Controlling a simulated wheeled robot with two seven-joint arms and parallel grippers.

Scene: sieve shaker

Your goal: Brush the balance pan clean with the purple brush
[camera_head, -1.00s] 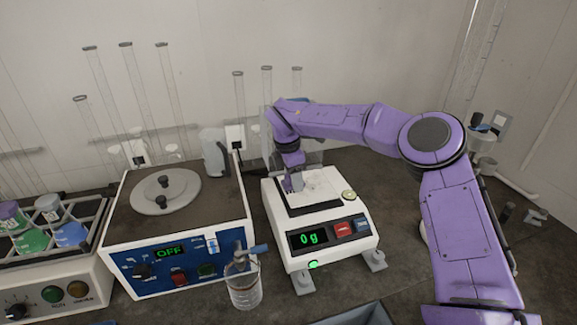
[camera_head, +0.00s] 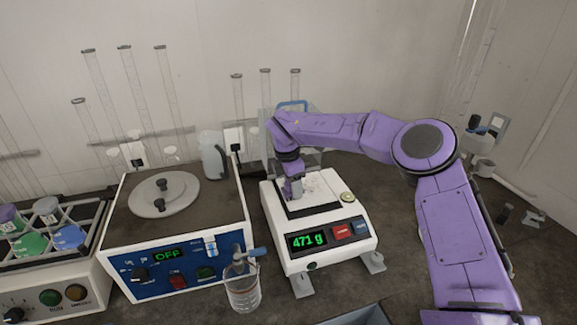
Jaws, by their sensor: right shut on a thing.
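The balance (camera_head: 320,225) stands on the bench right of centre, and its display reads 471 g. Its pan (camera_head: 322,186) is pale with small dark specks on it. My purple right arm reaches over from the right and bends down to the pan's left part. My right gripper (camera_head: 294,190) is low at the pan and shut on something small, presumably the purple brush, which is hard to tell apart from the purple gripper. My left gripper is not in view.
A blue-fronted machine (camera_head: 180,255) with a round lid and a display reading OFF stands left of the balance. A clear bottle (camera_head: 243,288) stands between them in front. A rack of coloured flasks (camera_head: 45,235) is at far left. Tall glass tubes (camera_head: 140,105) stand behind.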

